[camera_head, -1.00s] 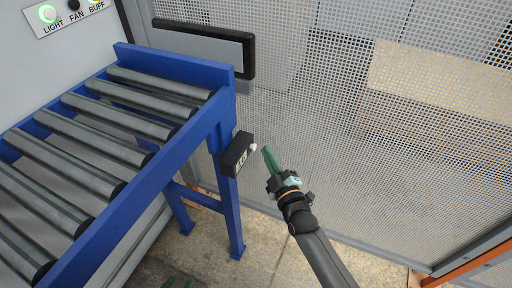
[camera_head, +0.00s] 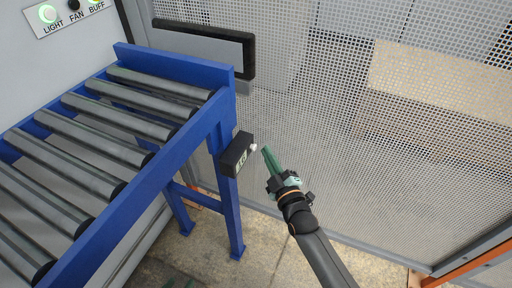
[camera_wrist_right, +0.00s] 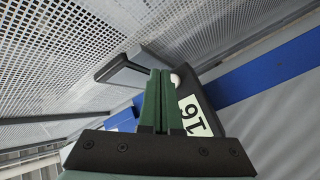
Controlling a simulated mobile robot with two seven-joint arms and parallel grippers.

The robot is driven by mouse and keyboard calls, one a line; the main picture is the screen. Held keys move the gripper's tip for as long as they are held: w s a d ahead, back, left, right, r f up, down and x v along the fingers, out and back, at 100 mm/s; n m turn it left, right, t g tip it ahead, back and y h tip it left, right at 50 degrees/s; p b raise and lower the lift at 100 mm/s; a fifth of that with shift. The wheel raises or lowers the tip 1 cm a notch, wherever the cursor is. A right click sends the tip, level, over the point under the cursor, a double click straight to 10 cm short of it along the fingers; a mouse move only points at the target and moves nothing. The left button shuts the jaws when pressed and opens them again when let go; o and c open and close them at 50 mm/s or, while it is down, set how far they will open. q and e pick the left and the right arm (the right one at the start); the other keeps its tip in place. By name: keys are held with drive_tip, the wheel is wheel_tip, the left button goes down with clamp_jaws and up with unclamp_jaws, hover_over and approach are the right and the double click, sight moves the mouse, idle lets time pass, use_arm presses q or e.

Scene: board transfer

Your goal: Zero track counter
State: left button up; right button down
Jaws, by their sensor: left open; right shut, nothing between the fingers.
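The track counter (camera_head: 236,156) is a small black box on the end leg of the blue roller track. It has a pale display with dark digits and a white knob (camera_head: 254,147) on its right side. In the right wrist view the counter (camera_wrist_right: 208,112) lies just right of the fingers; its turned digits look like 16. My right gripper (camera_head: 264,150) is shut and empty, its green fingertips close beside the knob. The knob (camera_wrist_right: 175,79) is partly hidden behind the fingers there; contact cannot be told. Only the green fingertips of my left gripper (camera_head: 178,284) show at the bottom edge, apart.
The blue roller track (camera_head: 170,155) with grey rollers fills the left. A panel (camera_head: 70,14) with LIGHT, FAN and BUFF buttons is at the top left. A perforated mesh fence (camera_head: 330,120) stands behind the counter. The floor below is clear.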

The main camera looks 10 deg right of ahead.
drive_tip(key=shift+w+a, duration=0.1)
drive_tip(key=shift+a, duration=0.05)
idle(0.5)
drive_tip(key=shift+w+a, duration=0.15)
drive_tip(key=shift+a, duration=0.1)
drive_tip(key=shift+w+a+r, duration=0.15)
drive_tip(key=shift+w+a, duration=0.3)
drive_tip(key=shift+a, duration=0.15)
idle(0.9)
drive_tip(key=shift+r, duration=0.1)
idle(0.4)
drive_tip(key=shift+s+d+r+p, duration=0.15)
drive_tip(key=shift+s+d+p, duration=0.15)
drive_tip(key=shift+s+p, duration=0.4)
drive_tip(key=d, duration=0.1)
drive_tip(key=s+d+p, duration=0.1)
drive_tip(key=d, duration=0.1)
drive_tip(key=s+d+p, duration=0.1)
drive_tip(key=shift+s+d+r, duration=0.1)
drive_tip(key=shift+s+d, duration=0.15)
idle(0.8)
